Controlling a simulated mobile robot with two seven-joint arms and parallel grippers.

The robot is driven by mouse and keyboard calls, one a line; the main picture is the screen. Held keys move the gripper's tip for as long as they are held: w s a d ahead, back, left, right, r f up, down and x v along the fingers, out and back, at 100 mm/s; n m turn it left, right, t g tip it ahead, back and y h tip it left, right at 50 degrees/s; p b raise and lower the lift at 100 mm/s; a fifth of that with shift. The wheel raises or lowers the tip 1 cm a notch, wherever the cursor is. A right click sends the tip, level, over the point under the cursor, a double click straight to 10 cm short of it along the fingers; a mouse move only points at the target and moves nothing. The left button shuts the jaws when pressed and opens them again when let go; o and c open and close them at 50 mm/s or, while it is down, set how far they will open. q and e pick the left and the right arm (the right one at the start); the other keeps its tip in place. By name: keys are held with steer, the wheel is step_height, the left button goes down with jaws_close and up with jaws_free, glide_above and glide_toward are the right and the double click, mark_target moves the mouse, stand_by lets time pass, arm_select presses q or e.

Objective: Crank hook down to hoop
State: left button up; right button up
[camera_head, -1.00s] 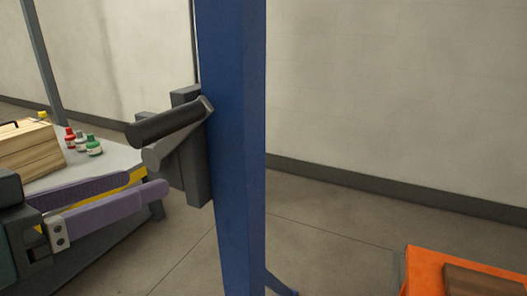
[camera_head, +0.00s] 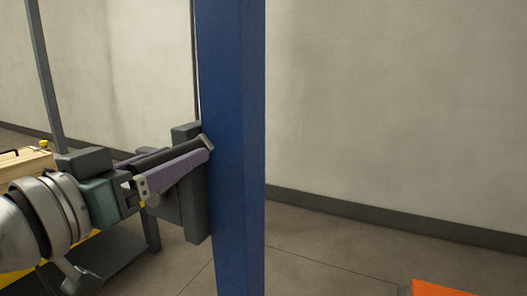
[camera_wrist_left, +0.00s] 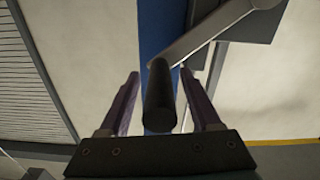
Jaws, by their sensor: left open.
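The crank's dark cylindrical handle (camera_head: 168,153) sticks out to the left from a dark winch housing (camera_head: 193,211) on a blue post (camera_head: 233,150). My left gripper (camera_head: 172,157) is open, with its purple fingers on either side of the handle. In the left wrist view the handle (camera_wrist_left: 159,98) lies between the two spread fingers, with a gap on each side. The crank's grey arm (camera_wrist_left: 225,30) runs up to the right from the handle. The hook and the hoop are not in view. My right gripper is not in view.
A wooden box (camera_head: 24,162) is at the left edge, partly hidden by my left arm. An orange object (camera_head: 440,288) shows at the bottom right.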

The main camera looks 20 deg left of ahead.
arm_select(q)
steer(key=shift+w, duration=0.35)
steer(key=shift+c, duration=0.2)
jaws_close()
stand_by(1.0)
